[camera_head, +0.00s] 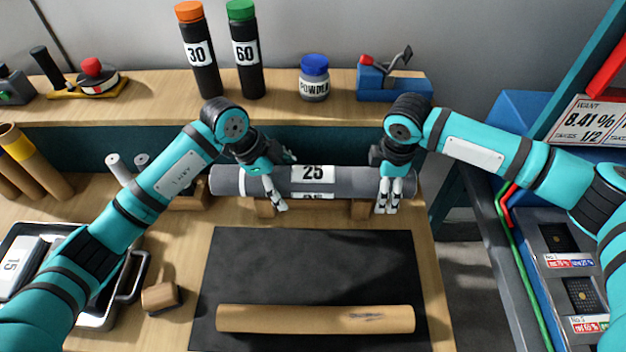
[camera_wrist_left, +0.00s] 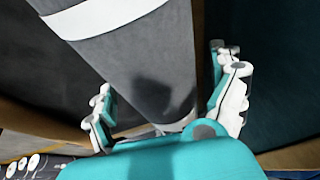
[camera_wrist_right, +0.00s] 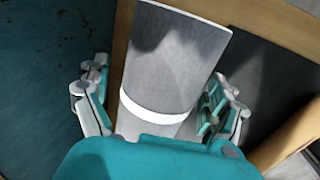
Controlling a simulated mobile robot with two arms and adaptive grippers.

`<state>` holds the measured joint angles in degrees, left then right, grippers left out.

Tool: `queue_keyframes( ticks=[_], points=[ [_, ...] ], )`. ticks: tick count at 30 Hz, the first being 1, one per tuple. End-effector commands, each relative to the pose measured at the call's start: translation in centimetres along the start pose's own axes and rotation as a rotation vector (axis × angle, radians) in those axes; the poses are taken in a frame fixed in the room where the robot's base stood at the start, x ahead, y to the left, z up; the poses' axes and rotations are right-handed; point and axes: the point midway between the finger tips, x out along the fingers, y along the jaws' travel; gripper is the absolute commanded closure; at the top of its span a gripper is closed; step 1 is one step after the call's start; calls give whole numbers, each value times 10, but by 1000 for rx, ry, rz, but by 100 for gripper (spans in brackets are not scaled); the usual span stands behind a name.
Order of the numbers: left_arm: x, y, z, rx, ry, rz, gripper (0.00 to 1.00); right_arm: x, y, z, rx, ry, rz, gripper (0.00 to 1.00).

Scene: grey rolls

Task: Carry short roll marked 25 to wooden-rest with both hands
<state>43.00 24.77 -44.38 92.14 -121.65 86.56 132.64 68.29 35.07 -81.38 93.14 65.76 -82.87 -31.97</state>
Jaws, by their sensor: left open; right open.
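The grey short roll marked 25 (camera_head: 340,177) lies level, crosswise at the back of the table, its label facing up and forward. It appears to sit on the wooden rest (camera_head: 361,209), whose blocks show below it. My left gripper (camera_head: 278,182) is over the roll's left part, and my right gripper (camera_head: 388,193) is over its right end. In the left wrist view the roll (camera_wrist_left: 150,75) passes between the open fingers. In the right wrist view the roll (camera_wrist_right: 175,60), with a white band, lies between the open fingers. Finger contact cannot be told.
A black mat (camera_head: 310,265) with a brown roll (camera_head: 315,319) lies in front. Bottles marked 30 (camera_head: 200,75) and 60 (camera_head: 245,75) stand on the back shelf.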

Motion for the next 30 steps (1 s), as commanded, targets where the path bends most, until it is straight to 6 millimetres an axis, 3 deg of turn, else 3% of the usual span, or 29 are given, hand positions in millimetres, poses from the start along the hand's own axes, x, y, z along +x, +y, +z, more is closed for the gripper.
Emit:
queue_keyframes(
  ticks=[2,22,30],
  points=[
    [0,0,0,0,0,0,6,0,0,0,0,0,0,6],
    [-1,0,0,-1,0,0,92,0,0,0,0,0,1,92],
    [-3,-1,-1,0,1,-2,92,-3,1,0,1,0,3,92]
  ],
)
